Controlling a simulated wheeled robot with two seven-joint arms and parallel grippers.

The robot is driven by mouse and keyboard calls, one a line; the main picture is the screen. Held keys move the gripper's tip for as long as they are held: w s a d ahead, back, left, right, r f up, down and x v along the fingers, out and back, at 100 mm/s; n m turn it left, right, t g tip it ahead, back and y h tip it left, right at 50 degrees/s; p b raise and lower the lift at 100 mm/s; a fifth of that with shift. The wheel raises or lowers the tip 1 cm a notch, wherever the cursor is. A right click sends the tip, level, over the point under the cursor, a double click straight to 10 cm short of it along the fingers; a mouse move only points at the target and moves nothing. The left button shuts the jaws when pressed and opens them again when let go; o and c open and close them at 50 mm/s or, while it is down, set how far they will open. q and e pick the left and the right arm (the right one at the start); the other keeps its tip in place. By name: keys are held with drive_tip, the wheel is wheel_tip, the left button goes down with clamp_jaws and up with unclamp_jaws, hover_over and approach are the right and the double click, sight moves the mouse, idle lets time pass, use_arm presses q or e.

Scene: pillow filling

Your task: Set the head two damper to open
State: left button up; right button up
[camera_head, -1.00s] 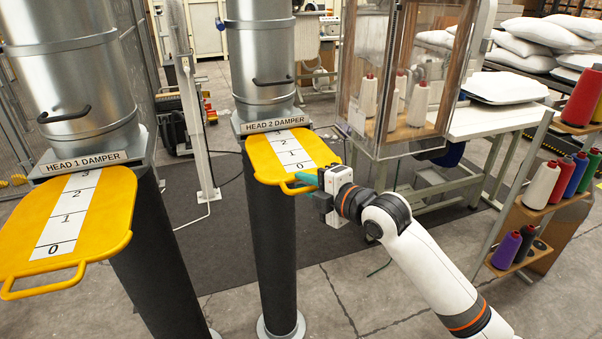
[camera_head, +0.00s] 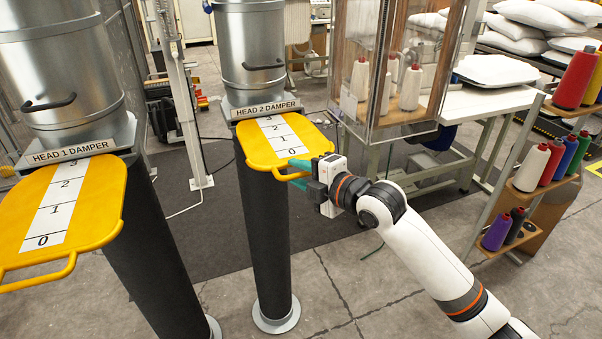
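The head 2 damper is a yellow plate (camera_head: 257,146) with a white strip numbered 0, 1, 2 and part of a 3. It sticks out below the HEAD 2 DAMPER label (camera_head: 266,109). A yellow loop handle (camera_head: 282,176) is at its front edge. My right gripper (camera_head: 299,174) is at the right end of this handle. Its teal fingertips look spread apart, one above and one below the bar. Whether they touch the bar is unclear. My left gripper is not in view.
The head 1 damper plate (camera_head: 95,215) sticks out at the left, with its own handle. A clear-walled cabinet (camera_head: 350,85) stands behind my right arm. A thread rack (camera_head: 525,200) with several cones is at the right. The floor between the posts is clear.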

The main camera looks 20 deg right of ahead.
drive_tip(key=shift+s+d, duration=0.15)
drive_tip(key=shift+s, duration=0.05)
drive_tip(key=b+v, duration=0.5)
drive_tip(key=v, duration=0.6)
drive_tip(key=shift+s, duration=0.25)
drive_tip(key=shift+w+d, duration=0.1)
